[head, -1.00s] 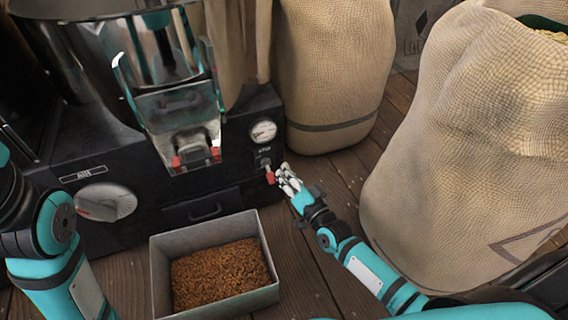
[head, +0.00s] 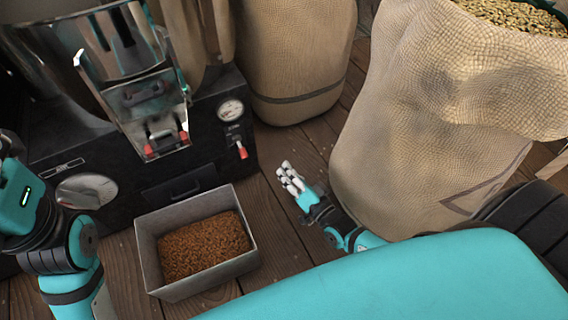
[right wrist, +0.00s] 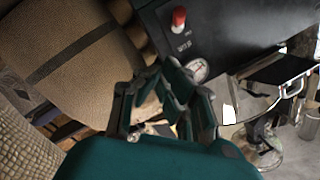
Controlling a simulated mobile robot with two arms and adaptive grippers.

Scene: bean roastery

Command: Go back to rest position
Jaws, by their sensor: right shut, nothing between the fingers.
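My right gripper (head: 289,178) is shut and empty in the head view. It hangs over the wooden floor, right of the metal bin and apart from the black roaster (head: 130,165). In the right wrist view the fingers (right wrist: 165,95) show at the middle, below the roaster's front panel. The red-handled switch (head: 241,150) is on that panel, up and left of the gripper; its red knob also shows in the right wrist view (right wrist: 179,18). My left arm comes in at the left edge of the head view, but its gripper is out of the picture.
A grey metal bin (head: 254,243) of brown roasted material stands on the floor before the roaster. One burlap sack (head: 295,60) stands behind. A larger open sack (head: 420,130) filled with pale beans is close to my right arm. Bare wooden floor (head: 300,235) lies around the gripper.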

